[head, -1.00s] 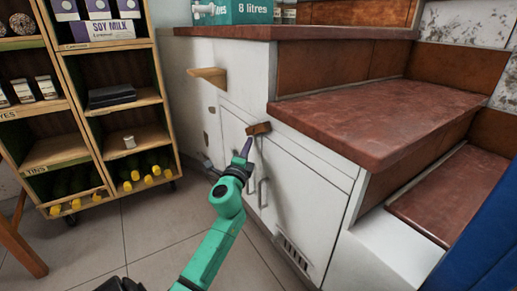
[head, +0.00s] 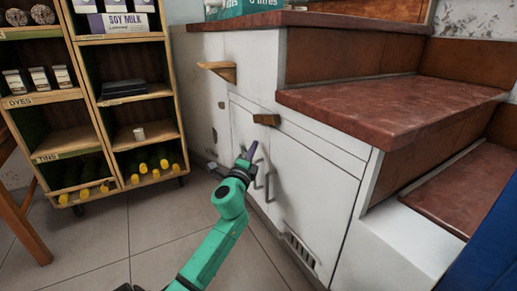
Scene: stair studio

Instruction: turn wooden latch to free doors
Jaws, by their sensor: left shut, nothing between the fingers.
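The wooden latch (head: 266,119) is a small brown block lying about level across the top of the seam between two white cupboard doors. The left door (head: 241,132) and the right door (head: 315,190) look shut, each with a grey bar handle near the seam. My left gripper (head: 251,151) is shut and empty, its dark tip pointing up, a little below and left of the latch. It appears apart from the latch and partly covers the left door. My right gripper is not in view.
A wooden wedge-shaped bracket (head: 219,71) sticks out from the white side wall. Red-brown stair treads (head: 390,105) overhang the doors at right. A wooden shelf rack (head: 120,41) with goods stands at left. Tiled floor (head: 150,225) between is clear.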

